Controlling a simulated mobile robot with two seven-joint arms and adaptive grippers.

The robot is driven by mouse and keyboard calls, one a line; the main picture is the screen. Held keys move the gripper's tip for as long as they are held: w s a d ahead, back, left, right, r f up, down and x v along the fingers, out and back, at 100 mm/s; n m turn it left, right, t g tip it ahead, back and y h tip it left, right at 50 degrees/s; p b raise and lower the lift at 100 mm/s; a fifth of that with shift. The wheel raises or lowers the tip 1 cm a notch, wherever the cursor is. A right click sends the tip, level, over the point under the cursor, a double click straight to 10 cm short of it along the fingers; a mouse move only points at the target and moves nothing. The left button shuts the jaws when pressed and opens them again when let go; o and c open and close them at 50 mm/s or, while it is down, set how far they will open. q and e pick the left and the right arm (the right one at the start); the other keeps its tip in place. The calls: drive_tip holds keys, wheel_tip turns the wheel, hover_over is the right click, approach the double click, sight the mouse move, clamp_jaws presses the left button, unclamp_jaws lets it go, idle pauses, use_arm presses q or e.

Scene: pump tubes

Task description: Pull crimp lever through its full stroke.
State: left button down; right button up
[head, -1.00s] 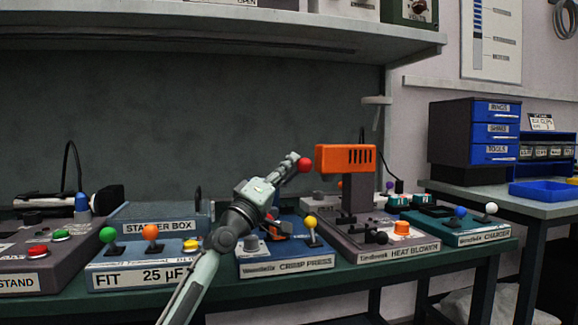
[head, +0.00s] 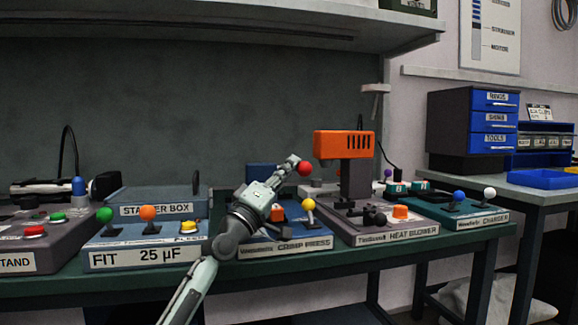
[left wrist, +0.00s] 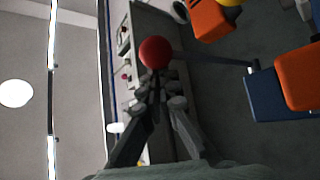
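The crimp press (head: 285,245), a blue base with a printed label, stands mid-bench. The red ball knob (head: 305,168) of its crimp lever is raised above it, left of the orange heat blower head. My left gripper (head: 292,163) comes up from the lower left and meets the knob. A dark rod (left wrist: 215,60) runs from the knob side toward a blue and orange part. My arm hides much of the press. My right gripper is not in view.
The heat blower (head: 343,144) stands close to the right of the knob. A yellow-knobbed lever (head: 309,205) rises from the press front. The FIT box (head: 150,255) is at left. A shelf (head: 220,28) overhangs the bench.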

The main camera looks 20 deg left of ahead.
use_arm(q)
drive_tip(key=shift+d+f, duration=0.15)
drive_tip(key=shift+f, duration=0.15)
drive_tip(key=v, duration=1.2)
drive_tip(key=shift+r, duration=0.1)
idle(0.4)
